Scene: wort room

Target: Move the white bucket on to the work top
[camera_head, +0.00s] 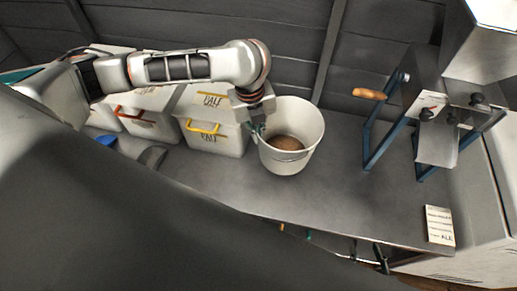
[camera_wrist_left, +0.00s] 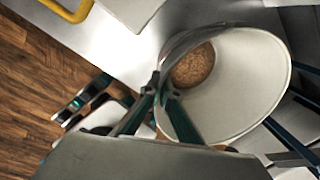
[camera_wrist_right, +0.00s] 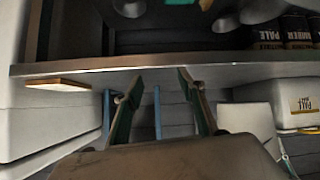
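The white bucket (camera_head: 307,130) has brown grain inside. It is at the grey work top (camera_head: 215,178); whether its base rests on it or hangs just above is hidden. My left gripper (camera_head: 257,128) is at the bucket's left rim. In the left wrist view, its fingers (camera_wrist_left: 161,93) are close together with the wall of the bucket (camera_wrist_left: 240,95) between them. My right gripper (camera_wrist_right: 150,87) is open and empty in the right wrist view, close to the work top's edge (camera_wrist_right: 220,67).
Several white bins with coloured handles, including one with a yellow handle (camera_head: 205,128), stand left of the bucket. A blue-framed device with a wooden handle (camera_head: 369,94) stands to the right. A card (camera_head: 440,226) lies near the right front corner. Grey top between is clear.

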